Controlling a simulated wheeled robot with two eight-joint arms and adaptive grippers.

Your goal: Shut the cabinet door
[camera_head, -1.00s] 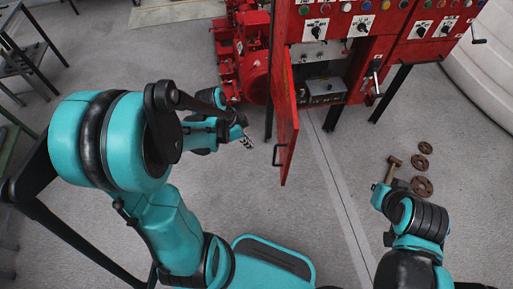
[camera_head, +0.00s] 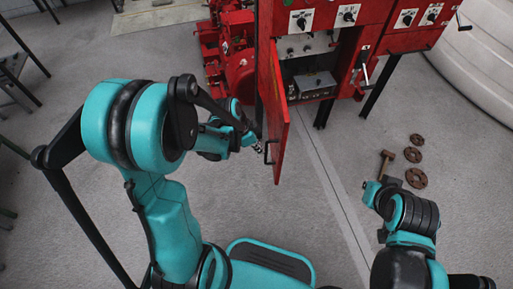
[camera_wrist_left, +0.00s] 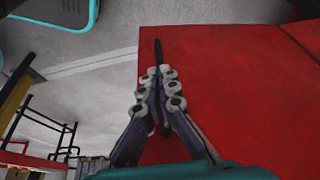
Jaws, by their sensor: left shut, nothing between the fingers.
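The red cabinet door (camera_head: 278,125) stands swung open, seen nearly edge-on, on the left of the cabinet opening in the head view. Its dark handle (camera_head: 267,153) is near the lower free edge. My left gripper (camera_head: 257,147) is at the door's left side, close to the handle; contact cannot be told. In the left wrist view, the left gripper (camera_wrist_left: 158,76) is shut and empty in front of the red door panel (camera_wrist_left: 235,85). The dark handle (camera_wrist_left: 158,48) shows just beyond the fingertips. My right gripper (camera_head: 373,190) is at the lower right, its fingers unclear.
The red cabinet (camera_head: 370,20) has knobs and a grey unit (camera_head: 312,84) inside its opening. Red pump machinery (camera_head: 235,60) stands to the left. A brown hammer-like object (camera_head: 386,158) and rusty discs (camera_head: 414,156) are at the right. Floor before the door is clear.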

